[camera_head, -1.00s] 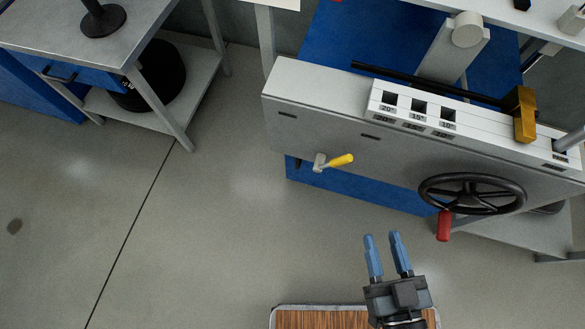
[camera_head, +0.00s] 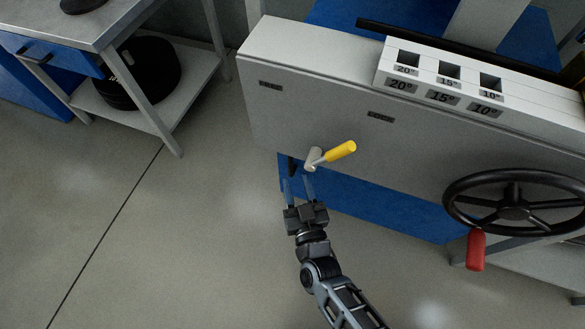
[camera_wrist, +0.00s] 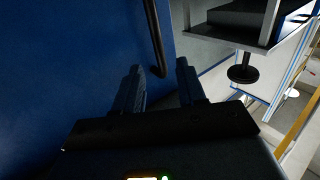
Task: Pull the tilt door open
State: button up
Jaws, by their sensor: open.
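The tilt door is most likely the blue panel (camera_head: 370,208) below the grey machine body; it looks shut. A small black handle (camera_head: 292,166) shows at its upper left, partly hidden by my gripper. My gripper (camera_head: 298,184) is open, its fingers pointing up at the door's left end, just below the handle. In the wrist view the blue panel (camera_wrist: 75,70) fills the left, and the black bar handle (camera_wrist: 153,38) runs down to between the tips of my open gripper (camera_wrist: 159,70). I cannot tell whether the fingers touch it.
A yellow-handled crank (camera_head: 338,152) sticks out just above my gripper. A black handwheel (camera_head: 513,207) with a red grip (camera_head: 476,250) projects at the right. A grey workbench (camera_head: 75,25) stands at the left. The floor between is clear.

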aim_at(291, 165)
jog(key=shift+b+x, duration=0.65)
jog(key=shift+x, duration=2)
jog(key=shift+c, duration=0.4)
grip_shut()
